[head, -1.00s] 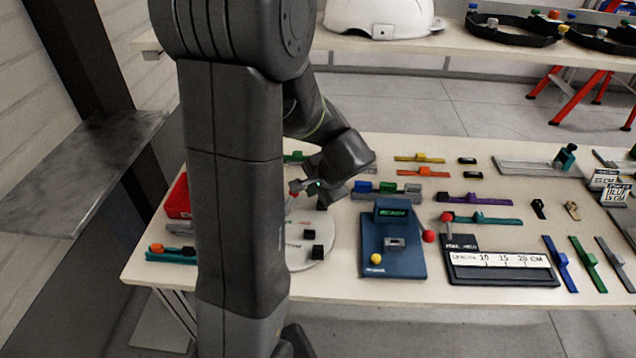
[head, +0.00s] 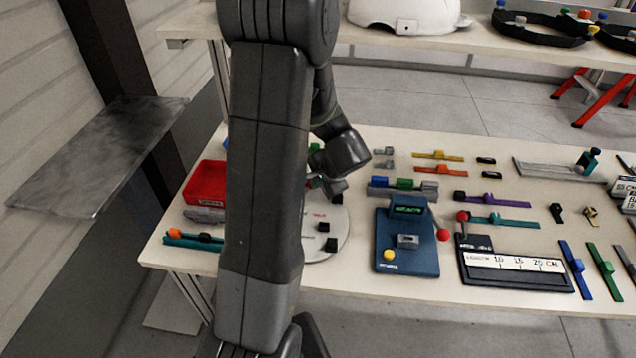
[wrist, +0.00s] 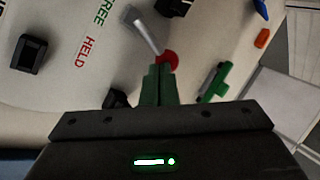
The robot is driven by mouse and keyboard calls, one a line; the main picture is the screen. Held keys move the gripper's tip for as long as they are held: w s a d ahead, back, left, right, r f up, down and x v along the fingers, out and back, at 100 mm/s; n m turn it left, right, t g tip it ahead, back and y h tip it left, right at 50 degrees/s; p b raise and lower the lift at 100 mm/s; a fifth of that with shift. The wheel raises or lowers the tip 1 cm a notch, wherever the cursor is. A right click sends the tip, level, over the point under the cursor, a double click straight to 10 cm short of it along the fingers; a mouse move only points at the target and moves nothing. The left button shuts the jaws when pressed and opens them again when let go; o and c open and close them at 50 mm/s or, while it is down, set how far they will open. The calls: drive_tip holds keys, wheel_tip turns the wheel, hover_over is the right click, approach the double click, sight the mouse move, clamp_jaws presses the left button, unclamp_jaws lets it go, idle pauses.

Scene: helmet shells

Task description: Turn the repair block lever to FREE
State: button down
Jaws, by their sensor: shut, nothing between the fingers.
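The repair block appears to be the pale round plate (head: 338,248) at the table's left, partly hidden by my arm in the head view. In the wrist view, the plate (wrist: 60,85) carries a green FREE mark (wrist: 104,10) and a red HELD mark (wrist: 84,50). A grey lever (wrist: 146,32) ends in a red knob (wrist: 171,58), just past my fingertips. My gripper (wrist: 158,72) is shut and empty, with its tips close beside the knob; contact cannot be told. In the head view my gripper (head: 325,186) is low over the plate's back part.
Black blocks (head: 331,244) stand on the plate. A red bin (head: 205,183) is at left, and a blue device (head: 407,262) with a red-knobbed lever is at right. A green part (wrist: 215,84) lies close to my fingers in the wrist view.

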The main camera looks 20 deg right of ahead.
drive_tip(key=n+b, duration=0.1)
drive_tip(key=w+n+y+b, duration=0.1)
drive_tip(key=shift+f+b, duration=0.3)
drive_tip(key=shift+w+a+r+n+y+b, duration=0.1)
drive_tip(key=shift+w+n+y+b, duration=0.2)
drive_tip(key=shift+n, duration=0.1)
drive_tip(key=shift+w+a+r, duration=0.15)
drive_tip(key=shift+r, duration=0.1)
